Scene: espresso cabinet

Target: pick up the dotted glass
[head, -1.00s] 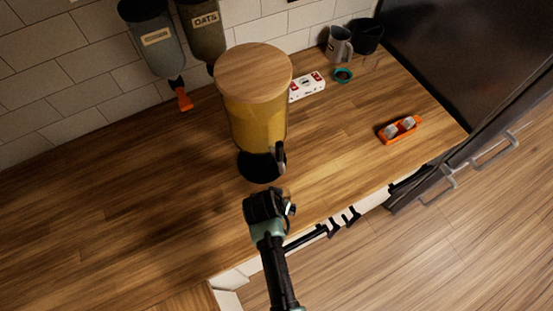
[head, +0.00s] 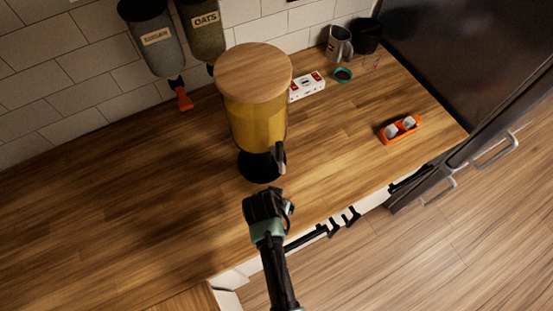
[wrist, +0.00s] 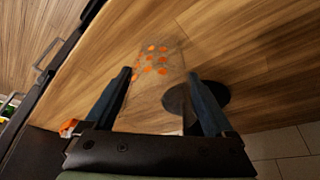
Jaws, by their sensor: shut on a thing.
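The dotted glass (wrist: 151,68) is clear with several orange dots. In the wrist view it sits between the two fingers of my gripper (wrist: 159,75), which is shut on it. In the head view my gripper (head: 270,203) is at the counter's front edge, just in front of the drink dispenser. The glass cannot be made out there, as the gripper hides it. Whether the glass touches the counter is not clear.
The yellow dispenser (head: 257,125) with a wooden lid stands close behind the gripper; its black base (wrist: 196,103) shows beside the right finger. An orange holder with white cups (head: 400,129) is at right. The counter's left side (head: 90,200) is clear.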

